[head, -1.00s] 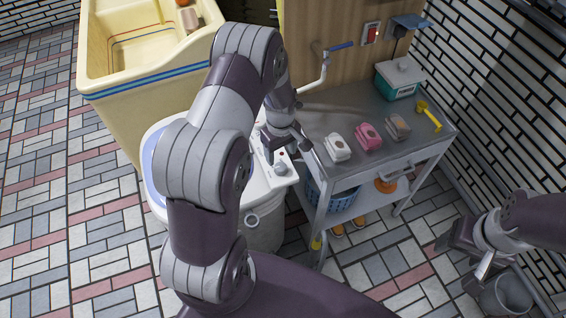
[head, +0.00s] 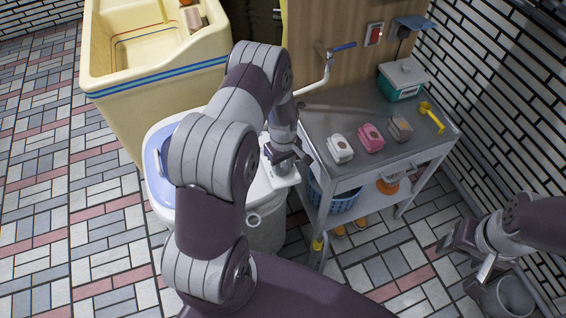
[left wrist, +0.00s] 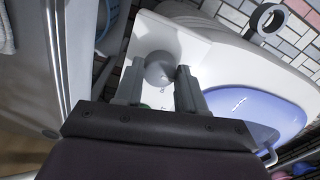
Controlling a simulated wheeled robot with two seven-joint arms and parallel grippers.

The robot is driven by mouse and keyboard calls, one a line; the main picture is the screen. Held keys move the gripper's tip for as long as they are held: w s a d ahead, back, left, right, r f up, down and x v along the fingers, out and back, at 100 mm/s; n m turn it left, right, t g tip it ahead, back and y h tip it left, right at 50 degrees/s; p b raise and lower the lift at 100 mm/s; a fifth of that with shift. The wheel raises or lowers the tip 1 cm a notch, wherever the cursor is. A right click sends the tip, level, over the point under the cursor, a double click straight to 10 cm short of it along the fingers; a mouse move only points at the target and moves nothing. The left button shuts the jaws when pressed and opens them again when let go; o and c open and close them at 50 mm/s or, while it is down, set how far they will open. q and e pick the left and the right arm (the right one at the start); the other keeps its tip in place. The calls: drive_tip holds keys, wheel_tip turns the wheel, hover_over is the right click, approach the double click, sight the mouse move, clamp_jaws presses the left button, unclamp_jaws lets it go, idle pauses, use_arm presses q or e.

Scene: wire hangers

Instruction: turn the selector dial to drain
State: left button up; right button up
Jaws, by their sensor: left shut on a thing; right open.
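The grey selector dial (left wrist: 159,68) sits on the white control panel (left wrist: 140,42) of the washing machine. My left gripper (left wrist: 161,78) is shut on the dial, with one finger on each side of it in the left wrist view. In the head view my left gripper (head: 284,160) is over the panel end of the white machine (head: 262,190) and partly covers the dial. The panel's markings are mostly hidden, so I cannot read the dial's setting. My right gripper (head: 462,262) is open and empty at the lower right, far from the machine.
A metal cart (head: 345,110) stands right of the machine, with white, pink and brown clips and a teal box (head: 402,82) on top. A cream sink (head: 150,75) stands behind. A grey bucket (head: 507,298) is beside my right gripper. The tiled floor at left is clear.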

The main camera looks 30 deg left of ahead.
sight(283, 166)
use_arm(q)
drive_tip(key=m+p, duration=0.1)
drive_tip(key=m, duration=0.4)
drive_tip(key=shift+m, duration=0.4)
drive_tip(key=m, duration=0.5)
drive_tip(key=shift+m, duration=0.3)
idle(0.4)
drive_tip(key=o, duration=1.1)
drive_tip(key=shift+c, duration=0.2)
drive_tip(key=shift+r, duration=0.15)
wheel_tip(283, 166, up, 12)
drive_tip(key=shift+r+p, duration=0.25)
drive_tip(key=shift+p, duration=0.05)
